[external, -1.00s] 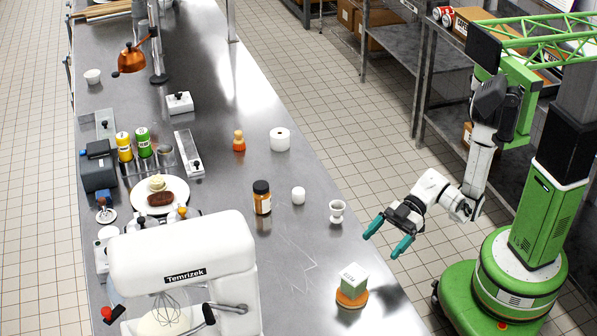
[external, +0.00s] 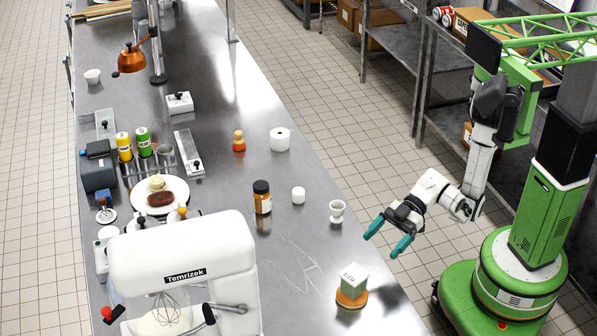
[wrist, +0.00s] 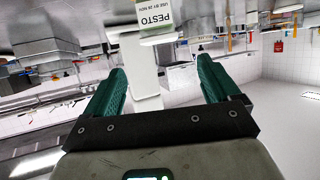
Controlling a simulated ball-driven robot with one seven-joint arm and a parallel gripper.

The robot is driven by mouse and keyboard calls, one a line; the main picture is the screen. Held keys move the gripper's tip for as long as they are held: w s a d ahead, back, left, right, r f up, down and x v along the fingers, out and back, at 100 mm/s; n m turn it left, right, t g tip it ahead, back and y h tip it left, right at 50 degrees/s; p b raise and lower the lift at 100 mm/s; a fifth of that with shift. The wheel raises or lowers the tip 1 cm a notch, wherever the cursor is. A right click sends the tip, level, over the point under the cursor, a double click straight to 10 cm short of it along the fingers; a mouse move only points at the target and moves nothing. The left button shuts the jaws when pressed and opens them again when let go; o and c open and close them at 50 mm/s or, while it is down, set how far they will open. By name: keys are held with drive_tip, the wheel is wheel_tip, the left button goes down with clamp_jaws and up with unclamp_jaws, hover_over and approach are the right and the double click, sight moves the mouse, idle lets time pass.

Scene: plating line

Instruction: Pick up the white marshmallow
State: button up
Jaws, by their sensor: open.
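The white marshmallow (external: 298,195) is a small white cylinder standing upright on the steel counter (external: 262,165), between an amber jar with a dark lid (external: 262,197) and a white egg cup (external: 337,211). My gripper (external: 388,240) is open and empty, with teal fingers, past the counter's right edge. It is to the right of the marshmallow and the egg cup and well apart from both. In the wrist view the open fingers of my gripper (wrist: 160,85) have nothing between them, and I cannot make out the marshmallow there.
A white paper roll (external: 280,139) and an orange figure-shaped bottle (external: 239,141) stand farther back. A large white mixer (external: 184,270) fills the front left. Shelving (external: 440,80) stands behind my arm.

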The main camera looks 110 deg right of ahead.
drive_tip(key=shift+c, duration=1.4)
drive_tip(key=shift+r, duration=0.1)
